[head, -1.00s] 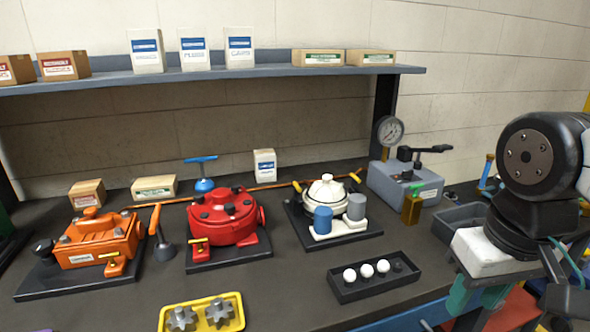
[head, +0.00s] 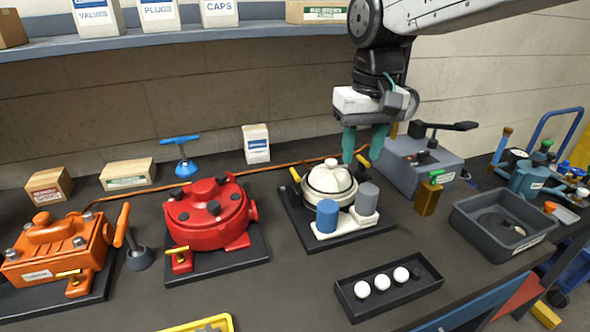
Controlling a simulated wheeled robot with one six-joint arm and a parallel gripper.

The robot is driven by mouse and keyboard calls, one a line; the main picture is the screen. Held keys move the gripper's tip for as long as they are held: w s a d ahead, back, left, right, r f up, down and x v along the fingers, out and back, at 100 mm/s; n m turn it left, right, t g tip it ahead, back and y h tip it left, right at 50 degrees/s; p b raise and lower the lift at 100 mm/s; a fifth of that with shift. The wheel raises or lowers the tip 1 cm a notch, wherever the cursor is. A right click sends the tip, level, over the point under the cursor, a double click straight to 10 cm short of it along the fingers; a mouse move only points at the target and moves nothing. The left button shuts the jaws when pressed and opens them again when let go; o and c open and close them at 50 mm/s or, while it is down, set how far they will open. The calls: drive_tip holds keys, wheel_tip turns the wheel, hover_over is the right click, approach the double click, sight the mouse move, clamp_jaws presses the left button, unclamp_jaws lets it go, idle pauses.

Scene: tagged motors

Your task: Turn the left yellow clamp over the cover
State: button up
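The cream round cover (head: 330,178) with a knob on top sits on a unit with a blue cylinder and a grey cylinder in front, on a dark base plate. The left yellow clamp (head: 295,176) stands at the cover's left edge, leaning outward, apart from my gripper. The right yellow clamp (head: 362,160) is at the cover's right rear. My gripper (head: 362,156) points down there, its two teal fingers spread with the right clamp showing between the tips. I cannot tell whether they touch it.
A red round housing (head: 208,210) and an orange housing (head: 58,248) stand to the left. A grey device with a black lever (head: 424,160) is close on the right. A black tray with white balls (head: 388,287) lies in front, and a grey bin (head: 503,225) stands right. The shelf (head: 180,42) overhangs behind.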

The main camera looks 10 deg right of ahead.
hover_over(295, 172)
drive_tip(key=shift+n+g, duration=0.3)
drive_tip(key=shift+n, duration=0.1)
wheel_tip(295, 172, down, 4)
drive_tip(key=shift+s+d+f, duration=0.1)
drive_tip(key=shift+f, duration=0.4)
wheel_tip(295, 172, down, 7)
drive_tip(key=shift+f, duration=0.1)
clamp_jaws()
